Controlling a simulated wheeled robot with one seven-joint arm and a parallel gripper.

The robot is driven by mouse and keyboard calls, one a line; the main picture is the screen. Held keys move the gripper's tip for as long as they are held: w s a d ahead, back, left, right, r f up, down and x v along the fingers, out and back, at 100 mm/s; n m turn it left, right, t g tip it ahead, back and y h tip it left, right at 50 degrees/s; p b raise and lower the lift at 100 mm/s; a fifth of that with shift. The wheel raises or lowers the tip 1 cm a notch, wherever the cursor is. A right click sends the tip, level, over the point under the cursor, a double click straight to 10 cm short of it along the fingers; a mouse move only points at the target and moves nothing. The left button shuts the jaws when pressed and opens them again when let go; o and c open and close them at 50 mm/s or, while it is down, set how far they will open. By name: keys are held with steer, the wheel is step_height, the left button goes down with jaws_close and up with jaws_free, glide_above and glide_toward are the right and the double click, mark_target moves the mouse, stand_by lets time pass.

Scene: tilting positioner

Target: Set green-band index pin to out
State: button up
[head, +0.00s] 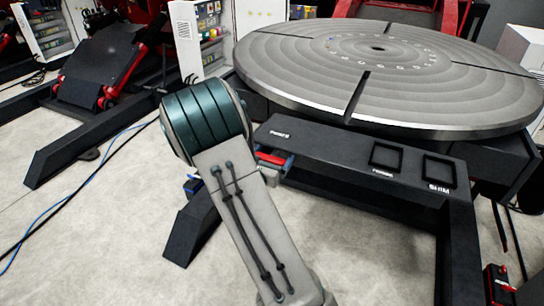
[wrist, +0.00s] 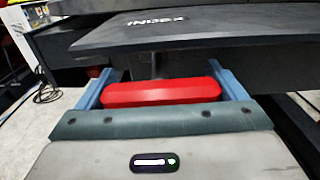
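My gripper (wrist: 163,80) is at the front edge of the dark shelf marked INDEX (wrist: 205,38), below the round table. Its two blue fingers are wide apart and point toward the shelf. A red bar (wrist: 160,93) lies crosswise between them; I cannot tell whether they touch its ends. In the head view my arm covers most of the gripper, and a bit of red (head: 270,158) shows beside it under the shelf edge. No green-banded index pin can be made out in either view.
A large round grey table (head: 400,75) with slots stands above the shelf. The shelf (head: 330,160) carries labels and two square outlines, one marked SHIM. A dark leg (head: 200,228) stands below left. A blue cable (head: 75,195) lies on the pale floor.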

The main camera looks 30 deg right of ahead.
steer(key=c, duration=0.7)
steer(key=v, duration=0.3)
steer(key=shift+s+a, duration=0.2)
steer(key=shift+s, duration=0.2)
steer(key=o, duration=1.1)
steer(key=shift+a, duration=0.15)
steer(key=shift+a, duration=0.15)
steer(key=v, duration=1.3)
steer(key=shift+s+a, duration=0.3)
